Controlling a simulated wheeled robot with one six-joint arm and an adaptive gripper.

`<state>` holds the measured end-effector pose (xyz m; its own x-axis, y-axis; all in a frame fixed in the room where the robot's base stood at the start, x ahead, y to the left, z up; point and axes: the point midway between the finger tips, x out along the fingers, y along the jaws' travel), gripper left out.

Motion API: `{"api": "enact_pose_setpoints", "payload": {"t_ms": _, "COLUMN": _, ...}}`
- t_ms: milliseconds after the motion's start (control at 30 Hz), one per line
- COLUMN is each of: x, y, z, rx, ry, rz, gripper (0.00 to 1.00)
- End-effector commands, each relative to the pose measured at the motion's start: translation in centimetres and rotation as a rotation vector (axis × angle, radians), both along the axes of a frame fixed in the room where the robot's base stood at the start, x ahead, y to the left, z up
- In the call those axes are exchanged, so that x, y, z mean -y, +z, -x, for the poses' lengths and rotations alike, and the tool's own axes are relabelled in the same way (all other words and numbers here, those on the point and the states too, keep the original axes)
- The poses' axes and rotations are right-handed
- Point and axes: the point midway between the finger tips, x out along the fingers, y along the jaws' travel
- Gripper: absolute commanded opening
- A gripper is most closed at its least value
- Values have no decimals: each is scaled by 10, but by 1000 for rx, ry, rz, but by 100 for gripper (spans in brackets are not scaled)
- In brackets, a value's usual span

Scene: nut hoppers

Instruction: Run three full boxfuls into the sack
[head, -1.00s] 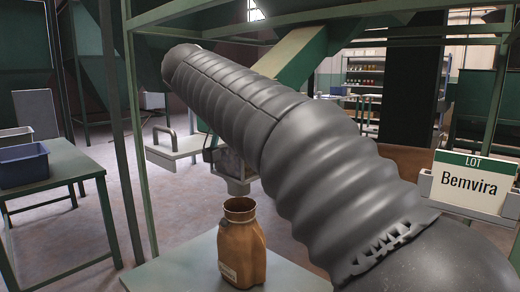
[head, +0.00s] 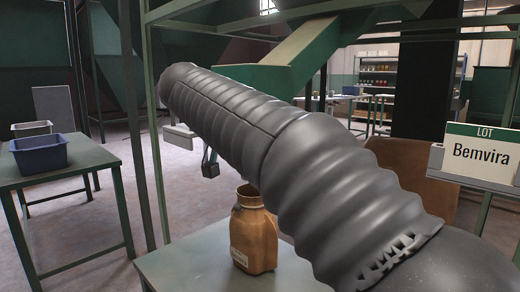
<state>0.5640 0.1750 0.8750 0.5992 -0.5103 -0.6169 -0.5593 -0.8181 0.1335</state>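The brown sack (head: 254,235) stands upright on a pale green table (head: 190,268), its mouth open at the top and a small white label low on its left side. My grey ribbed arm covers part of its right side, and its contents cannot be seen. A pale grey block (head: 179,137) shows just left of my arm, above and left of the sack. A small dark piece (head: 210,164) hangs under my arm; I cannot tell what it is. The green hopper chute (head: 285,65) slopes down behind my arm, which hides its lower end and any box there. My gripper is not visible.
A side table (head: 75,165) at left bears a blue bin (head: 40,153) and a paler bin (head: 32,129). A green post (head: 143,125) stands between it and the sack table. A lot sign (head: 482,153) reading "Bemvira" stands at right. Open floor lies at left.

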Motion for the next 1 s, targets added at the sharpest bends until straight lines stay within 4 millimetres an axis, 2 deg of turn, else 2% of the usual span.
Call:
{"api": "enact_pose_setpoints", "payload": {"t_ms": 933, "x": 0, "y": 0, "z": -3, "rx": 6, "ry": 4, "rz": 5, "gripper": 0}}
{"api": "enact_pose_setpoints", "payload": {"t_ms": 967, "x": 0, "y": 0, "z": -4, "rx": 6, "ry": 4, "rz": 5, "gripper": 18}}
{"api": "enact_pose_setpoints", "payload": {"t_ms": 1000, "x": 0, "y": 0, "z": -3, "rx": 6, "ry": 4, "rz": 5, "gripper": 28}}
